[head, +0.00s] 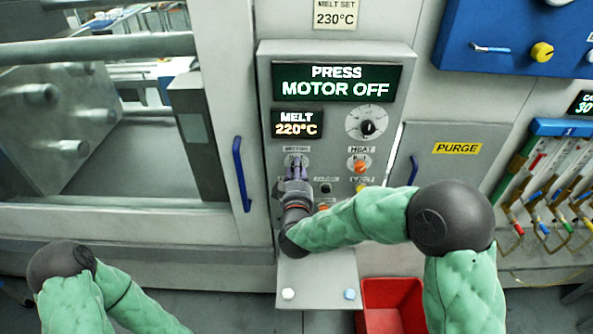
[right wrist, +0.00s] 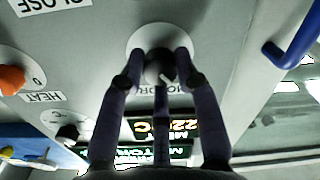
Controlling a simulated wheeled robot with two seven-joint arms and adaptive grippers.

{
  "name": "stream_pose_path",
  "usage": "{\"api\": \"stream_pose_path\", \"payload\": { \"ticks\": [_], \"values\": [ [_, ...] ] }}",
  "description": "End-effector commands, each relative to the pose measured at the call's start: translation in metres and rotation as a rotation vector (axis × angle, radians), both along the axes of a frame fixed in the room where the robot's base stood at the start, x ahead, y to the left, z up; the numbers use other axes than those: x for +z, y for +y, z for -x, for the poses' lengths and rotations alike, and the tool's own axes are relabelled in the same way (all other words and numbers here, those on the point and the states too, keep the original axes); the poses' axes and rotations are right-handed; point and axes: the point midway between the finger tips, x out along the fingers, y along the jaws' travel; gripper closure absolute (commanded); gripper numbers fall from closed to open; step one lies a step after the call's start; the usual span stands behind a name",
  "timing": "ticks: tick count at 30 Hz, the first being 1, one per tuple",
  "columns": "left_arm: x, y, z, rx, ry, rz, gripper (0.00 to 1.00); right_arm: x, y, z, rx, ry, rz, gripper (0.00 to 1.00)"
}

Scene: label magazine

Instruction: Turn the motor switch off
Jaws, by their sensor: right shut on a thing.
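The grey control panel (head: 387,70) has a display (head: 337,80) reading "PRESS MOTOR OFF". The motor switch (right wrist: 160,66) is a dark round knob with a pale pointer mark on a light round plate, in the right wrist view. My right gripper (right wrist: 160,68) is shut on this knob, with a finger on either side. In the head view my right gripper (head: 295,172) covers most of the switch, just under the "MOTOR" label. My left arm shows at the lower left, but its gripper is out of view.
Right of the switch is the orange heat knob (head: 360,165), with a black dial (head: 368,127) above it. A smaller display (head: 297,123) reads "MELT 220°C". Blue handles (head: 242,174) flank the panel. A red bin (head: 392,300) stands below.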

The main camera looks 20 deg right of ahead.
Motion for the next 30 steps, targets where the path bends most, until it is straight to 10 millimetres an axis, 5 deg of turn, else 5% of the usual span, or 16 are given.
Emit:
{"api": "stream_pose_path", "payload": {
  "ticks": [8,9,11,23,30],
  "values": [
    [0.0,0.0,0.0,0.0,0.0,0.0,1.0,-0.003,0.0,0.001,0.001,0.007,0.001,1.0],
    [0.0,0.0,0.0,0.0,0.0,0.0,1.0,-0.003,0.0,0.001,0.001,0.007,0.001,0.59],
    [0.0,0.0,0.0,0.0,0.0,0.0,1.0,-0.003,0.0,0.001,0.001,0.007,0.001,0.44],
    [0.0,0.0,0.0,0.0,0.0,0.0,1.0,-0.001,0.002,0.003,0.001,0.002,0.0,0.44],
    [0.0,0.0,0.0,0.0,0.0,0.0,1.0,0.001,0.011,0.036,0.004,0.001,0.001,0.44]
  ]
}}
